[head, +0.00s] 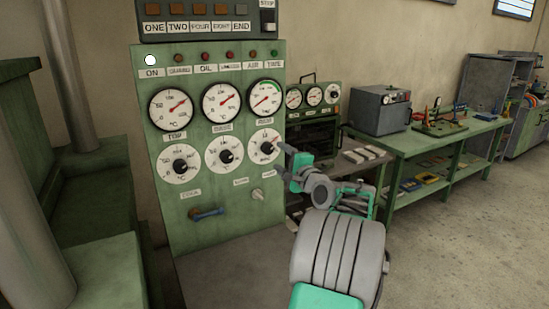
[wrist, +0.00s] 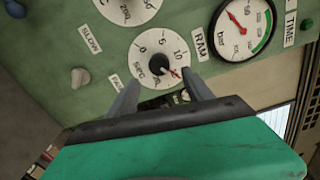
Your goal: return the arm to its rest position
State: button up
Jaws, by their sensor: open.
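My gripper (head: 285,162) is in front of the right-hand lower dial of a green control panel (head: 214,240). In the wrist view its two grey fingers (wrist: 163,82) are apart with nothing held between them. They point at the white seconds dial (wrist: 147,47) and its black knob (wrist: 160,66). I cannot tell how much gap lies between the fingertips and the knob. My arm reaches forward from the bottom of the head view, with its large grey joint low and right of centre.
The panel carries gauges, more knobs, a blue-handled lever (head: 207,213) and a pale switch (head: 258,194). A green workbench (head: 425,148) with a grey box (head: 380,109) stands to the right. Green machinery (head: 95,265) is at left. Floor (head: 460,240) at right is clear.

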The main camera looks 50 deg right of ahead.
jog(key=shift+s+a, duration=0.25)
jog(key=shift+s, duration=0.45)
